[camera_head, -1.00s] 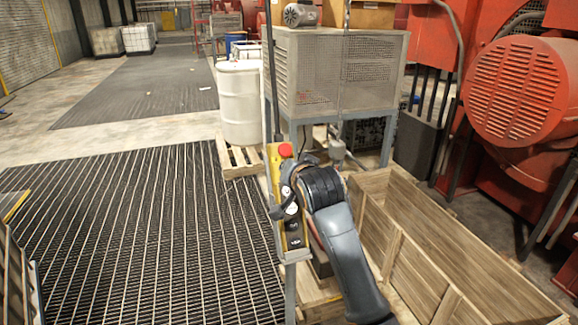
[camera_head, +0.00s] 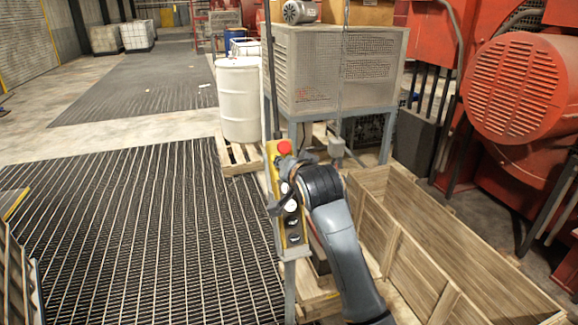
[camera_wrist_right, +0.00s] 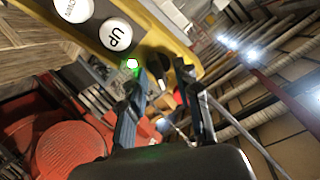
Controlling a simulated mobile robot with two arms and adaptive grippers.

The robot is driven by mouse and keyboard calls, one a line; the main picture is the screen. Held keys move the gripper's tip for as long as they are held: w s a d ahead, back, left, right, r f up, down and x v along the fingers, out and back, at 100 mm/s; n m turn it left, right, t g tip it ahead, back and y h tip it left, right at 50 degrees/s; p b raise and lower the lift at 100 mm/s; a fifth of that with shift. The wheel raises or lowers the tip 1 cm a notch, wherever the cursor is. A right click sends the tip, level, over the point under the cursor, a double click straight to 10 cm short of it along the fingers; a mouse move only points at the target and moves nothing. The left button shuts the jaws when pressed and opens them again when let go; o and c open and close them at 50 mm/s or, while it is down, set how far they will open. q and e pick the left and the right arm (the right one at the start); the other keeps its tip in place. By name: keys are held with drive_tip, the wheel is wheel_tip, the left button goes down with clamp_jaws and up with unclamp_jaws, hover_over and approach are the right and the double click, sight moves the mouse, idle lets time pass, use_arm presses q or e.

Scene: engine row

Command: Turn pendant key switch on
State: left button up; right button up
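The yellow pendant (camera_head: 293,239) hangs upright in the middle of the head view, with a red button (camera_head: 284,147) at its top and white and dark buttons below. A dark part shows between the fingers; I cannot make out the key switch or any contact. My left gripper is out of view.
A grey mesh-sided cabinet (camera_head: 312,70) and a white drum (camera_head: 240,105) stand behind. Red machinery (camera_head: 517,90) fills the right. The grated floor on the left is clear.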

drive_tip(key=shift+s, duration=0.1)
drive_tip(key=v, duration=1.1)
drive_tip(key=shift+s+r, duration=0.2)
drive_tip(key=shift+s, duration=0.15)
drive_tip(key=shift+d, duration=0.1)
